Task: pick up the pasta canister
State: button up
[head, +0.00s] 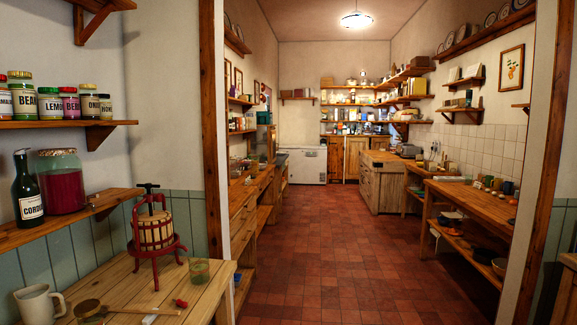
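I cannot make out a pasta canister in the head view. Many small containers stand on the far back shelves (347,104), too small to tell apart. My gripper is not in view.
The red tiled floor (325,250) is clear down the middle. A wooden bench (470,205) stands right and a wooden island (384,182) farther back.

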aim_at(254, 153)
jog(key=i, duration=5.15)
jog(key=i+u, duration=0.1)
jog(key=i, duration=0.5)
jog(key=i+l+u, duration=0.15)
jog(key=i, duration=0.45)
jog(key=i+l+u, duration=0.1)
jog(key=i, duration=0.55)
jog(key=i+l+u, duration=0.25)
jog(key=i+u, duration=0.2)
jog(key=i+l+u, duration=0.95)
jog(key=k, duration=0.1)
